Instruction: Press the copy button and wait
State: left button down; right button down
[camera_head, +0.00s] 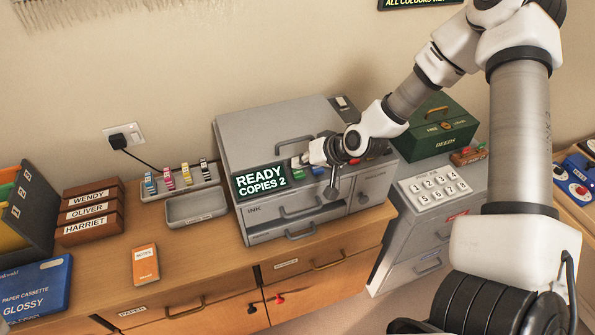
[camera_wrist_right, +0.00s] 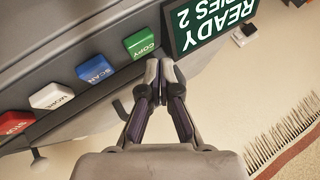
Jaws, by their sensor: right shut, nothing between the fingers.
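The grey copier (camera_head: 275,125) stands on the wooden cabinet, its dark display (camera_head: 261,181) reading READY, COPIES 2. The green COPY button (camera_wrist_right: 139,43) is on its front panel, beside the display in the right wrist view. Beyond it are the blue SCAN button (camera_wrist_right: 95,68), a white button (camera_wrist_right: 52,96) and the red STOP button (camera_wrist_right: 15,122). My right gripper (camera_wrist_right: 160,74) is shut and empty, its fingertips close to the COPY button and display. I cannot tell whether they touch the button. In the head view the right gripper (camera_head: 303,159) partly covers the panel. My left gripper is not in view.
A grey cabinet with a number keypad (camera_head: 436,187) and a green box (camera_head: 435,128) stand right of the copier. A grey tray (camera_head: 196,207), ink bottles, wooden name boxes (camera_head: 88,212) and an orange notes pad (camera_head: 145,264) lie to the left. The cabinet top between them is partly clear.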

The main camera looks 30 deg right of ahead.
aim_at(301, 173)
jog(key=shift+f, duration=0.1)
jog(key=shift+f+b, duration=0.35)
jog(key=shift+b, duration=0.05)
jog(key=shift+f+b, duration=0.4)
dwell(0.4)
jog(key=shift+r+p, duration=0.75)
jog(key=shift+r, duration=0.15)
notch_tip(301, 173, up, 6)
jog(key=p, duration=0.5)
